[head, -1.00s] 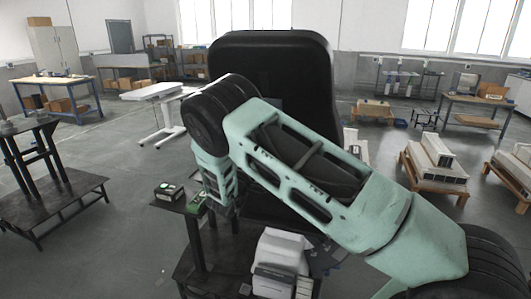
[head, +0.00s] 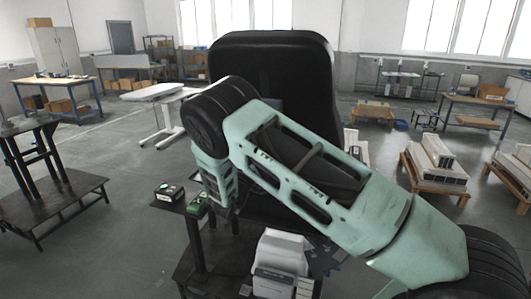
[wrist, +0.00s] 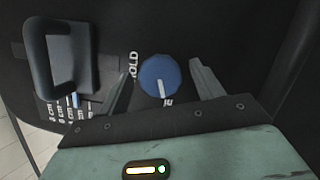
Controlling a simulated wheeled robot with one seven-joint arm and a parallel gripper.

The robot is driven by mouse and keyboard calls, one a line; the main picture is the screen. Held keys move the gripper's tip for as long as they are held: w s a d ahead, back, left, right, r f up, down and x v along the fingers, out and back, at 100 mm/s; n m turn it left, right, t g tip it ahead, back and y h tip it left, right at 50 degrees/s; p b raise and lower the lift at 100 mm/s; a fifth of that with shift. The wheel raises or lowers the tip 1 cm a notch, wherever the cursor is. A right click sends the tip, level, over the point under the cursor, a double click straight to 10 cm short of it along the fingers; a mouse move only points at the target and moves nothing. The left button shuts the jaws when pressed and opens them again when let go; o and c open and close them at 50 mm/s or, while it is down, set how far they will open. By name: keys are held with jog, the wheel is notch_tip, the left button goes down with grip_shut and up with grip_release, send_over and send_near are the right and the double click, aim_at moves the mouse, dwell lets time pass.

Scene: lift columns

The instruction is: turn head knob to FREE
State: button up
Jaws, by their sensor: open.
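The blue round head knob (wrist: 158,76) is on a black panel (wrist: 215,30) in the wrist view. A white pointer line on it runs from its middle down to its lower edge. The word HOLD (wrist: 133,66) is printed to the left of the knob; another label just below it is mostly hidden. My gripper (wrist: 161,70) is open, one finger on each side of the knob with a visible gap to each. How deep the fingertips reach around it I cannot tell. In the head view my arm covers the knob and fingertips; the tall black column (head: 300,75) stands behind.
A black loop handle (wrist: 62,60) and a slider scale with cm marks (wrist: 75,104) lie left of the knob. In the head view, a small table with green-and-black boxes (head: 168,192) and a white block (head: 280,250) stand close to the arm.

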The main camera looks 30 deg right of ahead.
jog(key=b+v, duration=0.7)
jog(key=v, duration=1)
jog(key=shift+a, duration=0.2)
